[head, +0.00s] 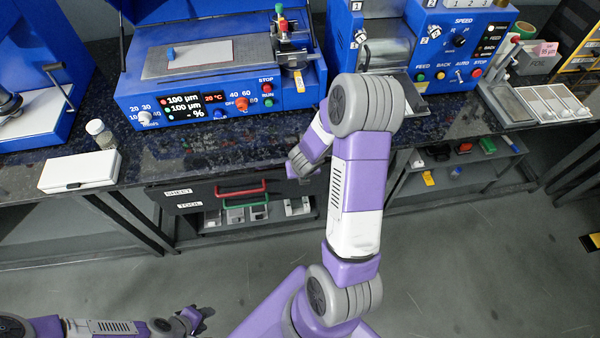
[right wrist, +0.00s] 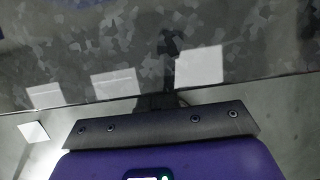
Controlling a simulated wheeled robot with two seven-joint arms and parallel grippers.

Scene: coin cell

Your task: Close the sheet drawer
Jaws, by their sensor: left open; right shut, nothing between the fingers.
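The sheet drawer (head: 205,193), a dark front with a white SHEET label and a red bar handle (head: 241,190), sits under the counter edge in the head view. No inside shows above its front, and I cannot tell whether it stands out a little. A TOOL label and a green handle (head: 245,209) are just below. My right arm bends down toward the drawer's right end; its fingertips are hidden in the head view. In the right wrist view the right gripper (right wrist: 168,50) shows as a narrow dark shape, shut and empty. My left gripper (head: 201,316) is open, low at bottom left, away from the drawer.
The dark speckled counter (head: 190,155) runs above the drawers. A white box (head: 80,172) and a small jar (head: 100,132) stand on it at left. Blue machines (head: 215,100) line the back. A shelf (head: 460,165) holds small items at right. The grey floor is clear in front.

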